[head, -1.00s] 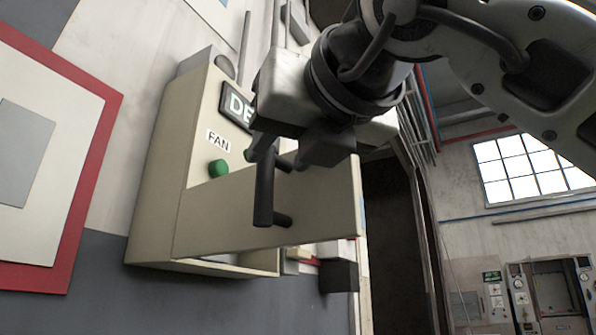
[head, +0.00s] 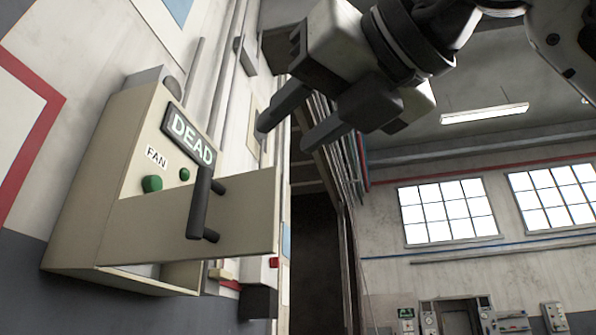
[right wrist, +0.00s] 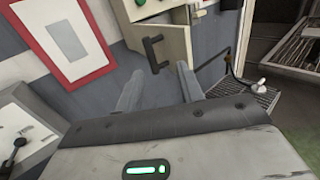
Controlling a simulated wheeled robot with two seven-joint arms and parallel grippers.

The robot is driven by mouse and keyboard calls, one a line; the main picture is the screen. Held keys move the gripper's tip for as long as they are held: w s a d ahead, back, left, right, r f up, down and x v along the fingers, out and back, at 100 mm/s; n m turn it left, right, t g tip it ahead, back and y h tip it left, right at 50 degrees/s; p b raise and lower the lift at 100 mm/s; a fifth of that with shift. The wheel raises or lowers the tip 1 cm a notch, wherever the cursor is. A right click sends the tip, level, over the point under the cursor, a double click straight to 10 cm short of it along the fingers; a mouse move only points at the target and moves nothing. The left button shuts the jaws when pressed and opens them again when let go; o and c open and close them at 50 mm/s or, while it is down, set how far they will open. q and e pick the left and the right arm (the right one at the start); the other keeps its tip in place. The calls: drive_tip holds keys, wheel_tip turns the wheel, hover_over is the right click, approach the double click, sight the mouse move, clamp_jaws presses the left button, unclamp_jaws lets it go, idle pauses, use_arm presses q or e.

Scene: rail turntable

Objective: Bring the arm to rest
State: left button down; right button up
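My right gripper (head: 286,134) is at the upper middle of the head view, its two dark fingers apart with nothing between them. It is up and right of the dark handle (head: 200,203) on the beige cabinet's open door (head: 250,215), clear of it. In the right wrist view the fingers (right wrist: 158,85) are spread, and the handle (right wrist: 152,55) shows beyond them, untouched. My left gripper is in neither view.
The beige cabinet (head: 80,215) on the wall carries a "DEAD" sign (head: 189,137), a "FAN" label (head: 156,157) and green buttons. Its door stands out into the room. A red-framed panel (right wrist: 65,45) is on the wall beside it. Open space lies right of the door.

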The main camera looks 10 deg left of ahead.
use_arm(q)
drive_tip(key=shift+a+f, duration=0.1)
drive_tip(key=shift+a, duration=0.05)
use_arm(e)
drive_tip(key=shift+f, duration=0.1)
